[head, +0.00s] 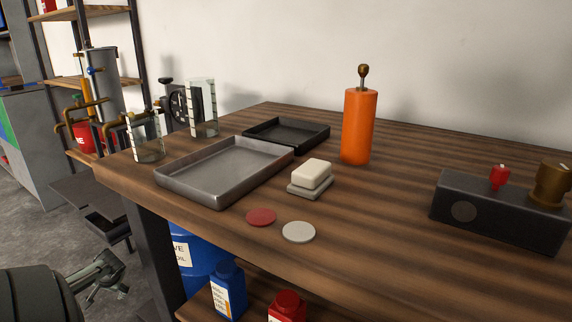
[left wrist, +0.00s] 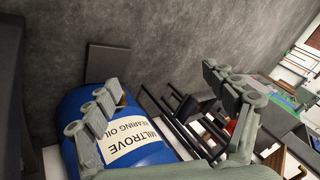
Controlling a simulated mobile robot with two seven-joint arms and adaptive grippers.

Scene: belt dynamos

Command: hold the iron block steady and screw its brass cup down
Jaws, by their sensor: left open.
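The dark iron block (head: 480,212) lies on the wooden table at the right of the head view. The brass cup (head: 551,184) stands upright on its right end; I cannot tell how far it is screwed in. A red knob (head: 499,177) sits on the block's top, left of the cup. My left gripper (head: 100,276) is at the lower left of the head view, off the table's edge and far from the block. In the left wrist view its fingers (left wrist: 166,108) are spread with nothing between them. My right gripper is not in view.
The wooden table (head: 390,225) carries a grey tray (head: 176,184), a black tray (head: 318,135), an orange cylinder (head: 358,127), a soap-like white block (head: 312,174) and two discs. Blue drum (head: 200,262) and bottles stand below the tabletop.

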